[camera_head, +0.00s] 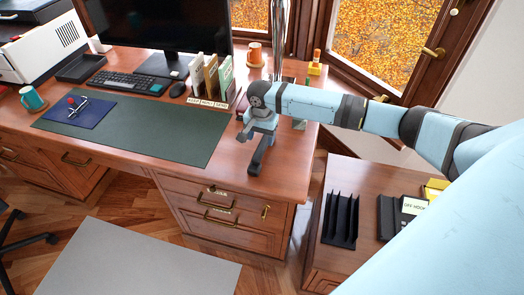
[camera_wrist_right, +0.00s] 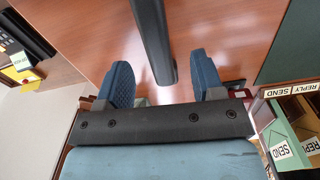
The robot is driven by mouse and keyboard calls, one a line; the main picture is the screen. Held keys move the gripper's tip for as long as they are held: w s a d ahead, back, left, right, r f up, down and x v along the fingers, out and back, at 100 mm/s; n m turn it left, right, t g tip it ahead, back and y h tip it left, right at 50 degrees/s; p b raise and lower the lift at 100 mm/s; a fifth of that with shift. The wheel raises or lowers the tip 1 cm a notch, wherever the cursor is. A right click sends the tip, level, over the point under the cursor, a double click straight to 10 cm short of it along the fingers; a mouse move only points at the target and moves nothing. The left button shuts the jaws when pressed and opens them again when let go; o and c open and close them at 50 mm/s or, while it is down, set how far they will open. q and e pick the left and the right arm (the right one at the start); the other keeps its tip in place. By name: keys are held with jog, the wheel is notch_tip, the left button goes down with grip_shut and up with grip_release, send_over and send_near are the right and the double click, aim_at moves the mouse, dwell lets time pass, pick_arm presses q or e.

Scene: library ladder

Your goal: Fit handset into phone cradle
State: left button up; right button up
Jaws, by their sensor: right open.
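The dark handset (camera_head: 260,160) lies near the right front part of the wooden desk. It also shows in the right wrist view as a dark bar (camera_wrist_right: 149,22) reaching in between the fingers. My right gripper (camera_head: 255,132) is above the handset, at its far end. In the right wrist view the right gripper (camera_wrist_right: 160,60) is open, with its two blue fingers spread on either side of the bar and gaps visible. The phone cradle appears to be the black unit (camera_head: 388,218) beside the "OFF HOOK" sign (camera_head: 413,206) on the low cabinet at right. My left gripper is not in view.
A black slotted rack (camera_head: 340,220) stands on the low cabinet (camera_head: 338,262), left of the black unit. Upright letter sorters (camera_head: 210,80) with labels stand behind my right gripper. The green desk mat (camera_head: 150,130) is mostly clear. A gap separates desk and cabinet.

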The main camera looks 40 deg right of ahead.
aim_at(262, 145)
notch_tip(262, 145, down, 6)
jog(key=shift+s+d+r, duration=0.15)
dwell(0.3)
jog(key=c, duration=1.1)
